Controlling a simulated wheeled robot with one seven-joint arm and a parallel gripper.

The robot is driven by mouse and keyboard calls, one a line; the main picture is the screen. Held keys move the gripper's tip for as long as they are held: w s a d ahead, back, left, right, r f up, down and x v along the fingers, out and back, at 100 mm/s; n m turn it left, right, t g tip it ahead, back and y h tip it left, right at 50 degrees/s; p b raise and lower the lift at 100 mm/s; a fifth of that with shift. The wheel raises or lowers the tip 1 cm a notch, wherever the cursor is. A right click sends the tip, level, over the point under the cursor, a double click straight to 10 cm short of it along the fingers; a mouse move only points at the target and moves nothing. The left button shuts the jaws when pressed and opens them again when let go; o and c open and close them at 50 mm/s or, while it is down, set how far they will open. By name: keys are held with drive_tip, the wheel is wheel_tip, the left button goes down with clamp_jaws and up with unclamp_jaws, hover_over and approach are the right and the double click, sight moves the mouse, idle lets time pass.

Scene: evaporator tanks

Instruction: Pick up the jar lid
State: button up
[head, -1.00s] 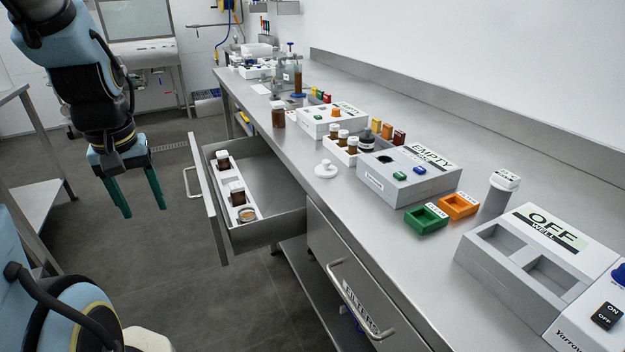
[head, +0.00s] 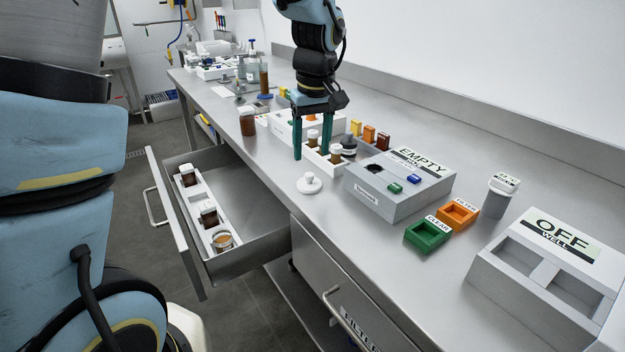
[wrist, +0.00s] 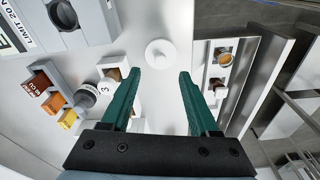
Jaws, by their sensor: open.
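The jar lid (head: 309,184) is a white disc with a raised round knob. It lies on the steel counter beside the open drawer, in front of the grey box marked EMPTY. In the wrist view the lid (wrist: 159,54) shows beyond the fingertips, roughly between them. My gripper (head: 312,156) is open, with two green fingers pointing down above the counter. It is behind the lid in the head view and holds nothing. In the wrist view the gap between the fingers (wrist: 155,75) is empty.
The open drawer (head: 262,222) holds a white rack with jars, one lidless. A white rack of small jars (head: 318,160) stands close to my fingers. The grey EMPTY box (head: 385,200) is right of the lid. Bare counter lies in front of the lid.

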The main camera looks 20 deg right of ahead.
sight(309, 174)
drive_tip(key=shift+w+f+p, duration=0.15)
drive_tip(key=shift+f+p, duration=0.1)
drive_tip(key=shift+f, duration=0.85)
drive_tip(key=shift+w+f+p, duration=0.2)
drive_tip(key=shift+f+p, duration=0.05)
drive_tip(key=shift+f, duration=0.85)
drive_tip(key=shift+w+f+p, duration=0.15)
drive_tip(key=shift+f+p, duration=0.1)
drive_tip(key=shift+f, duration=0.85)
clamp_jaws()
